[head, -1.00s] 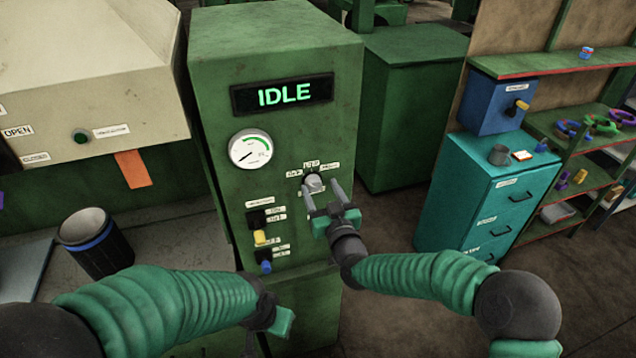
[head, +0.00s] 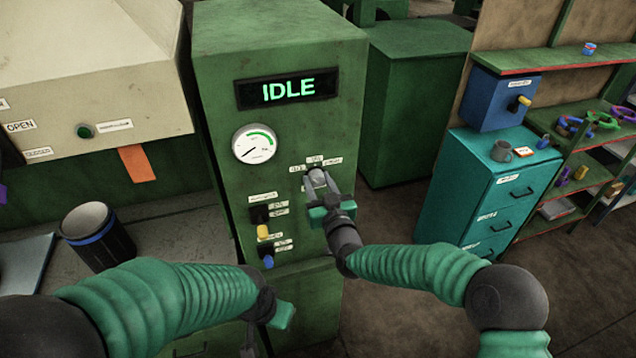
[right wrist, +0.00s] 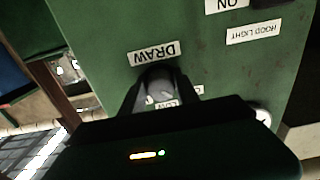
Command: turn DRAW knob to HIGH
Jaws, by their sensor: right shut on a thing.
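The DRAW knob (head: 317,178) is a small grey dial on the front of the green machine cabinet (head: 280,70), with small white labels above it. My right gripper (head: 318,184) is shut on the knob, one finger on each side. In the right wrist view the knob (right wrist: 158,82) sits between the fingers, next to the DRAW label (right wrist: 153,53). The knob's exact pointer setting is too small to tell. My left gripper (head: 283,314) is low in front of the cabinet, away from the knob; its fingers are mostly hidden.
The display (head: 288,89) reads IDLE, and the gauge (head: 255,145) is left of the knob. Switches with yellow (head: 263,231) and blue (head: 267,262) handles are lower left. A dark bin (head: 96,236) stands at left. A teal drawer cabinet (head: 480,195) stands at right.

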